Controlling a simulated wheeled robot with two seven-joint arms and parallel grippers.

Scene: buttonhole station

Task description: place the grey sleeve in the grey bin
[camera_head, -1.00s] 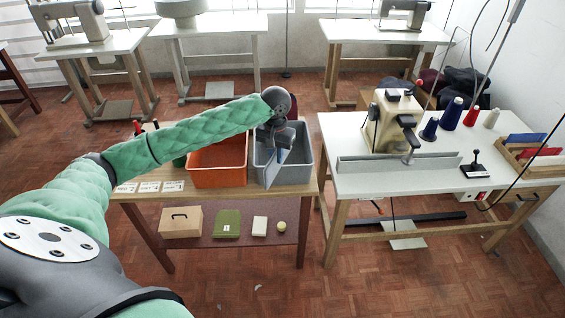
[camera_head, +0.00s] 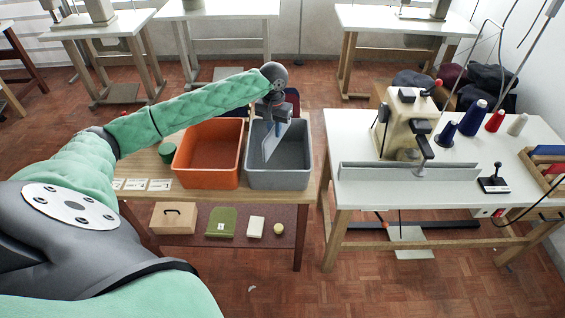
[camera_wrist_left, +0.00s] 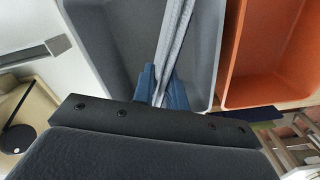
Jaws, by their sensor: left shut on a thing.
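The grey sleeve (camera_head: 272,141) is a flat grey piece hanging from my left gripper (camera_head: 277,118). My left gripper is shut on it and sits over the grey bin (camera_head: 282,180), which stands on the wooden table. In the left wrist view the sleeve (camera_wrist_left: 176,35) runs edge-on away from the blue fingertips (camera_wrist_left: 161,88), with the inside of the grey bin (camera_wrist_left: 125,40) behind it. The lower part of the sleeve appears within the bin's opening; I cannot tell whether it touches the bin floor. My right gripper is not in view.
An orange bin (camera_head: 208,179) stands directly left of the grey bin. A green spool (camera_head: 166,152) and white cards (camera_head: 147,184) are on the table's left. The sewing machine (camera_head: 408,125) table stands to the right. A lower shelf holds a box (camera_head: 173,217) and small items.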

